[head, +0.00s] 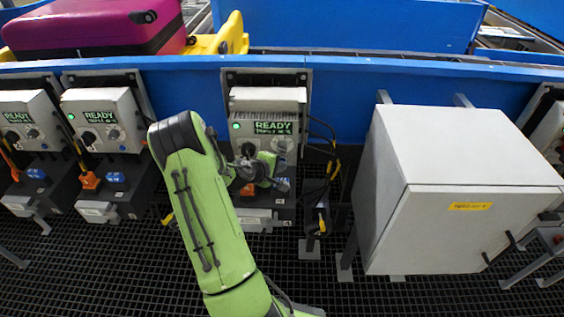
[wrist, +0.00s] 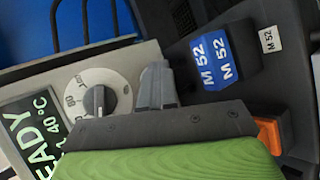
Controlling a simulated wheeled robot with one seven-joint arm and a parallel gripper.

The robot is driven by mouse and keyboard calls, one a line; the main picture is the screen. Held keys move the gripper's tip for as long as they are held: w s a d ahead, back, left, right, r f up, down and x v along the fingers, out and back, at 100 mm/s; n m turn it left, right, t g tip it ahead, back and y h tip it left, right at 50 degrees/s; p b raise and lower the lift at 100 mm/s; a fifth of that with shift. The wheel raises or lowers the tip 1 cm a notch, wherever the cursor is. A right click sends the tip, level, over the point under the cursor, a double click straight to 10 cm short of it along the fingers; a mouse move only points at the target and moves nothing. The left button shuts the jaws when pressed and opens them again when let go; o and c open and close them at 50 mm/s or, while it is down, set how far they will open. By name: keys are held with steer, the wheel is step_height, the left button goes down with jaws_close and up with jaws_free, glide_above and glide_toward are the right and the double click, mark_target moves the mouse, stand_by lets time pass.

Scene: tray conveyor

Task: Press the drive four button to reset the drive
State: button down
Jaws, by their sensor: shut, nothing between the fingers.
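The drive in front of me is a grey box (head: 268,100) on the blue conveyor side, with a lit READY display (head: 272,127) and a green light (head: 236,126). My gripper (head: 264,168) is shut and empty in front of its lower panel, hiding part of it. In the wrist view the shut fingertips (wrist: 157,85) are beside a white dial with a grey knob (wrist: 96,101), to its right. The READY display (wrist: 33,130) shows at lower left, reading 40 °C. No button can be made out clearly; whether the fingers touch anything cannot be told.
Two similar READY drives (head: 101,118) stand at left. A large grey cabinet (head: 455,150) stands close on the right. A blue M 52 block (wrist: 212,60) and an orange part (wrist: 268,135) are near the fingers. A magenta suitcase (head: 95,30) lies in a yellow tray (head: 232,38) behind.

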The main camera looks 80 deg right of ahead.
steer(key=shift+s+a, duration=0.15)
steer(key=shift+a, duration=0.65)
steer(key=a+b, duration=0.1)
steer(key=a, duration=0.1)
steer(key=s+a+b, duration=0.1)
steer(key=a, duration=0.2)
stand_by(0.9)
